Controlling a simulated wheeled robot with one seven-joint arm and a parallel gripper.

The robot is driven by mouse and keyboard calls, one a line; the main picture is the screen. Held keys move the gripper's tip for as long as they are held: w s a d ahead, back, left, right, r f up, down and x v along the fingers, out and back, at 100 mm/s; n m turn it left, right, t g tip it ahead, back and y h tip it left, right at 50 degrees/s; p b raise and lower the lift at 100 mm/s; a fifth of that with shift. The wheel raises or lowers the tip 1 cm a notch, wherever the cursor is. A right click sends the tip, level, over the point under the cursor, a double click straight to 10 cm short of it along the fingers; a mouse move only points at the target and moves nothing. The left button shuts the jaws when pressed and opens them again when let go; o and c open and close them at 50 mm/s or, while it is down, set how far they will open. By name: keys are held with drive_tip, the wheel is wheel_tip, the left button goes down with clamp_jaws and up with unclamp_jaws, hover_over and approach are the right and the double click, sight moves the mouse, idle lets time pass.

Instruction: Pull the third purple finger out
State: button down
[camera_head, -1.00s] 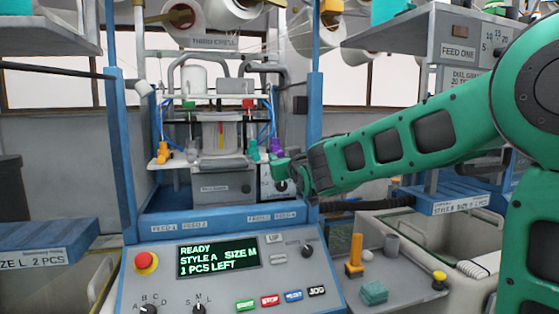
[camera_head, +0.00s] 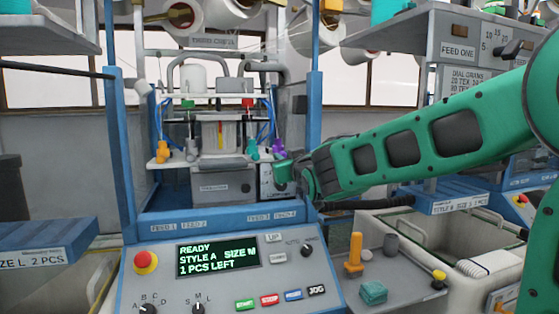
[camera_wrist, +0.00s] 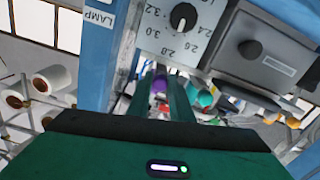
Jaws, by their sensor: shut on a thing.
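The purple finger (camera_head: 279,146) stands at the right end of the machine's white plate in the head view. My gripper (camera_head: 284,160) is just below and right of it, partly hiding it. In the wrist view the purple finger (camera_wrist: 158,84) shows between the tips of my gripper (camera_wrist: 162,84), which is shut on it. A teal finger (camera_head: 252,150) stands just left of the purple one, and teal pieces (camera_wrist: 204,97) show beside it in the wrist view. Orange fingers (camera_head: 162,152) stand at the plate's left end.
A blue post (camera_head: 315,110) rises close to my gripper. The dial panel (camera_wrist: 180,22) is just beyond the fingertips. The control panel (camera_head: 220,265) reads READY, STYLE A, SIZE M, 1 PCS LEFT. A grey side tray (camera_head: 400,285) holds several small parts.

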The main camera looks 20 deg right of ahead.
drive_tip(key=shift+s+f, duration=0.1)
drive_tip(key=c, duration=1.6)
unclamp_jaws()
drive_tip(key=shift+s, duration=0.1)
drive_tip(key=s, duration=1)
drive_tip(key=shift+s, duration=0.35)
drive_tip(key=s+d+f+m+g+h, duration=0.2)
drive_tip(key=s+d+f+g, duration=0.2)
drive_tip(key=s+d+f, duration=0.35)
drive_tip(key=s+d+f+m+g+h, duration=0.25)
drive_tip(key=s+d+f+g, duration=0.2)
drive_tip(key=d+f, duration=0.45)
drive_tip(key=s+f+m+g+y, duration=0.1)
drive_tip(key=s+f+g, duration=0.2)
drive_tip(key=s, duration=0.5)
drive_tip(key=s+f+m+g+y, duration=0.1)
drive_tip(key=s+f+g+y, duration=0.1)
drive_tip(key=s+f, duration=0.3)
drive_tip(key=s+f+m+g+y, duration=0.1)
drive_tip(key=s+f+m+g, duration=0.1)
drive_tip(key=s, duration=0.9)
drive_tip(key=shift+d+f+g+y, duration=0.15)
drive_tip(key=shift+f+g+y, duration=0.2)
drive_tip(key=shift+f+g, duration=0.8)
